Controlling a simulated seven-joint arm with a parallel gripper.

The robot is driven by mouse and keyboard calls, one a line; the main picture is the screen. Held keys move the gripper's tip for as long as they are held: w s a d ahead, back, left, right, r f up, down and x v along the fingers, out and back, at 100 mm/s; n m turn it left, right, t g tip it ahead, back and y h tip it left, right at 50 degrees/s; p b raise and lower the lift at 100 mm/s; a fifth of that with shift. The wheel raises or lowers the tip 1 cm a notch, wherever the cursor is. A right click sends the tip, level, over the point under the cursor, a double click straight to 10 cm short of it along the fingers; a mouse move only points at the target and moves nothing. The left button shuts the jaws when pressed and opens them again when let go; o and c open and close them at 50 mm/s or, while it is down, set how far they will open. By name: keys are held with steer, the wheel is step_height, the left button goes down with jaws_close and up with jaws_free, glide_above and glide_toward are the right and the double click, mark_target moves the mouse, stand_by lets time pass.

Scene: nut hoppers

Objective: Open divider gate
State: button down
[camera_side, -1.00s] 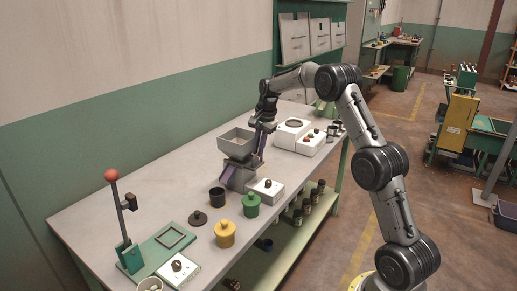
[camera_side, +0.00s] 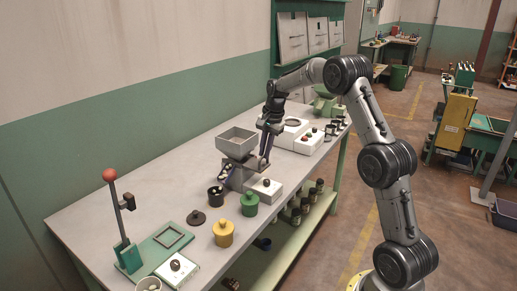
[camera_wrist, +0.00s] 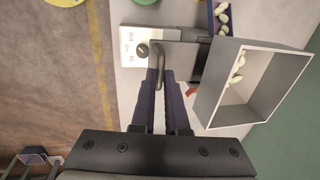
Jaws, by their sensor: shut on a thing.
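The grey hopper (camera_side: 238,141) stands on its base on the bench, and its open top shows in the wrist view (camera_wrist: 265,85) with a few pale nuts inside near its left wall. The divider gate is a grey plate (camera_wrist: 188,62) projecting from beside the hopper, with a dark bar handle (camera_wrist: 160,58). My gripper (camera_wrist: 163,85) is shut on this handle, its purple fingers on either side of it. In the side view my gripper (camera_side: 265,155) is just right of the hopper. Several pale nuts lie in the blue chute (camera_wrist: 211,22).
A dark cup (camera_side: 215,196) stands below the chute, and pale bits seem to show in it. A white control box (camera_side: 267,188) with a dark knob is beside the hopper base. Green (camera_side: 249,204) and yellow (camera_side: 223,233) canisters stand in front.

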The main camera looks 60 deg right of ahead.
steer(key=shift+s+r, duration=0.15)
steer(key=shift+s, duration=0.15)
steer(key=shift+d, duration=0.1)
steer(key=c, duration=1.2)
jaws_free()
step_height(320, 180, up, 14)
steer(key=s, duration=0.2)
steer(key=shift+s+f, duration=0.25)
steer(key=shift+s, duration=0.1)
